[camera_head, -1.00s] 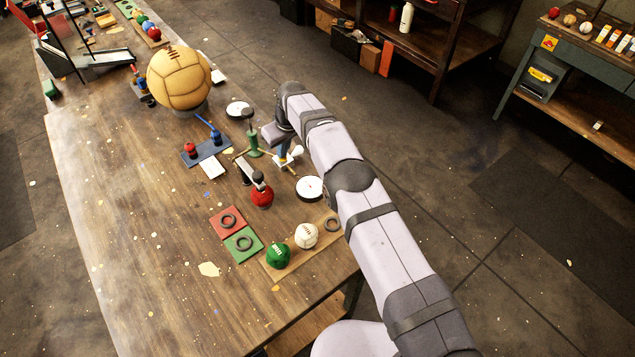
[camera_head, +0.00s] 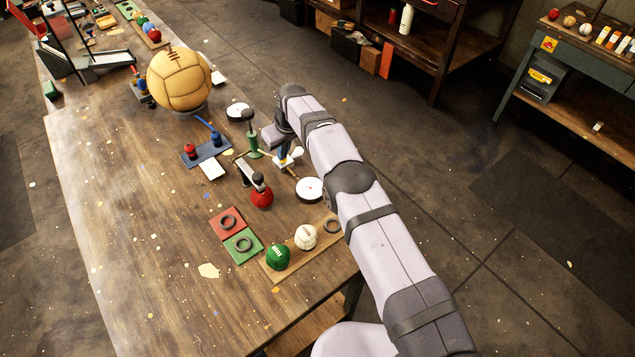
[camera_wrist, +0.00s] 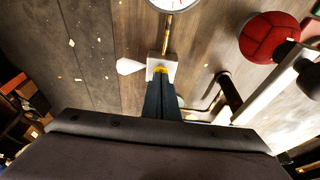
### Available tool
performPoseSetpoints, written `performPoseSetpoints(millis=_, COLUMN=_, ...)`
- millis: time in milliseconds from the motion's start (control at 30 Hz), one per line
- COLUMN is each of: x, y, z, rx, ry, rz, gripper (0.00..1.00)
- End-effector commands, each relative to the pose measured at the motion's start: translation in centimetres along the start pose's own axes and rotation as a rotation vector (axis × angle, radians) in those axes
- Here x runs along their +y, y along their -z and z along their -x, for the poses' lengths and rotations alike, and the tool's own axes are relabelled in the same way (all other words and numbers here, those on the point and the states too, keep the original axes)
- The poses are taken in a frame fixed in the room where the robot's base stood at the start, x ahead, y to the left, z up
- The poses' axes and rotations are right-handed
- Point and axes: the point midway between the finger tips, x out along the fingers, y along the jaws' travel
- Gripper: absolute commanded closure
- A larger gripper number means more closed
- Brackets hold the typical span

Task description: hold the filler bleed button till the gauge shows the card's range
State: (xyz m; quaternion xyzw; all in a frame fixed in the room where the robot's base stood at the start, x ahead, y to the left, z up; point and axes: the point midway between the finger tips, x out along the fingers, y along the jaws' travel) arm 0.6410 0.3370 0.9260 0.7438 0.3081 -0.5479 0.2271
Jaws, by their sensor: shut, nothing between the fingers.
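The filler is a small white block (camera_wrist: 160,60) with a white knob (camera_wrist: 128,66) on its left side in the wrist view. A brass rod runs from it to a round white gauge (camera_wrist: 173,3), cut off by the top edge. The gauge also shows in the head view (camera_head: 309,188); its reading is too small to tell. My gripper (camera_wrist: 161,76) is shut and empty, its tips at the block. A yellow patch shows at the tips. The bleed button is not clearly visible, so I cannot tell whether it is pressed. A small white card (camera_head: 212,169) lies near a blue stand; its text is unreadable.
A red ball (camera_head: 262,196) sits under a clamp near the filler. A green hand pump (camera_head: 253,147) and a second dial (camera_head: 238,111) stand behind. Green and white balls rest on a wooden board (camera_head: 290,262). The table's left side is mostly clear.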

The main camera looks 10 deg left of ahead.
Motion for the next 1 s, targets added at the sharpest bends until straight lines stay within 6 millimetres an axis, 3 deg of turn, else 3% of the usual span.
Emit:
performPoseSetpoints(millis=567, x=0.0, y=0.1, z=0.4, rx=-0.003, ry=0.001, rz=0.0, gripper=1.0)
performPoseSetpoints(millis=1000, x=0.0, y=1.6, z=5.4, rx=-0.002, ry=0.0, rz=0.0, gripper=1.0)
